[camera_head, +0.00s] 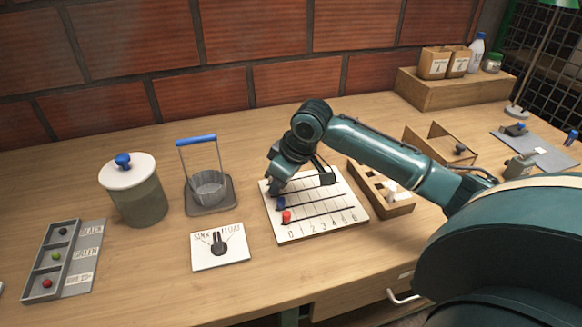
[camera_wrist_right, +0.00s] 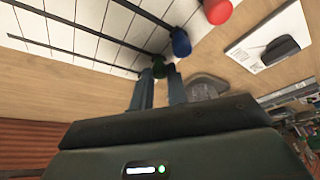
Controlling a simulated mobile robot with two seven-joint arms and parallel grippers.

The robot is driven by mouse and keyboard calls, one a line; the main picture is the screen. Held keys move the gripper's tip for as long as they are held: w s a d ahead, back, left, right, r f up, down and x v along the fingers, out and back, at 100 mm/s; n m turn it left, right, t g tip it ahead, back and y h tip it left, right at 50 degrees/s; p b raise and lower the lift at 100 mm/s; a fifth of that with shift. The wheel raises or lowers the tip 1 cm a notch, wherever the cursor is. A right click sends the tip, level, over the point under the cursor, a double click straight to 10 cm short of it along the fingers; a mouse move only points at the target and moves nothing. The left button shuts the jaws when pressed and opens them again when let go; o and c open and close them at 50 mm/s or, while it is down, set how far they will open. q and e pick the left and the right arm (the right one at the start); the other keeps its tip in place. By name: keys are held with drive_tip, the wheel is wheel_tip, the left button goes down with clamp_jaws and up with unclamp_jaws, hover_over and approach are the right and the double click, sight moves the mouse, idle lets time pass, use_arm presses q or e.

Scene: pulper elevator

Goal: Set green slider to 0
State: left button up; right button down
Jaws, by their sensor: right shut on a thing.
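The white slider board (camera_head: 340,212) lies on the table, with slots and a scale from 0 at the left to 6 at the right. The red slider (camera_head: 287,216) and blue slider (camera_head: 281,202) are at the 0 end. My right gripper (camera_head: 275,186) is at the board's left edge, at the far slot. In the wrist view, the green slider (camera_wrist_right: 159,70) is at the tips of my right gripper (camera_wrist_right: 160,84), which is shut on it. It is at the slot's end, beside the blue slider (camera_wrist_right: 181,42). The gripper hides it in the head view. My left gripper is out of view.
A card with a black knob (camera_head: 218,243) lies left of the board. A glass in a blue-handled stand (camera_head: 211,198) and a lidded jar (camera_head: 140,195) stand further left. A wooden tray (camera_head: 395,205) is close to the board's right, under my right arm.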

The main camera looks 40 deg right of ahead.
drive_tip(key=shift+w+a+r, duration=0.1)
drive_tip(key=shift+a, duration=0.05)
drive_tip(key=c, duration=1.4)
unclamp_jaws()
drive_tip(key=shift+o, duration=0.2)
drive_tip(key=p+v, duration=0.1)
drive_tip(key=v, duration=1.2)
drive_tip(key=shift+p, duration=0.3)
